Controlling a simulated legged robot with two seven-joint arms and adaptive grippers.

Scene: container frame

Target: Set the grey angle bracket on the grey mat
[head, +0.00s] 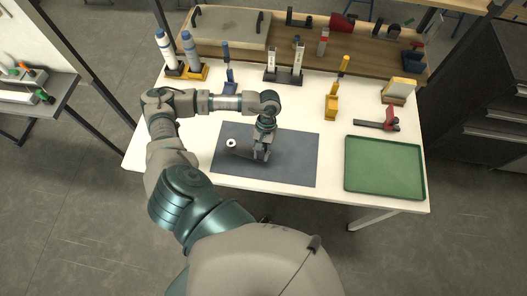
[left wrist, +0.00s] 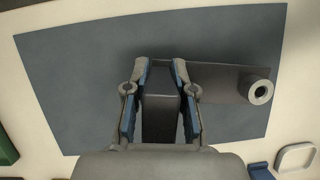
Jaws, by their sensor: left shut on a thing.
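The grey mat (head: 295,165) lies flat on the white table, and it also fills much of the left wrist view (left wrist: 75,75). My left gripper (head: 262,155) is over the middle of the mat, pointing down. In the left wrist view its blue-lined fingers (left wrist: 159,100) are shut on the grey angle bracket (left wrist: 160,112), which shows as a plain grey piece between them. I cannot tell whether the bracket touches the mat. The fingers hide much of it in the head view. My right gripper is not in view.
A small pale ring (head: 231,142) sits on the mat left of my gripper; it also shows in the left wrist view (left wrist: 260,92). A green tray (head: 384,193) is at the right.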

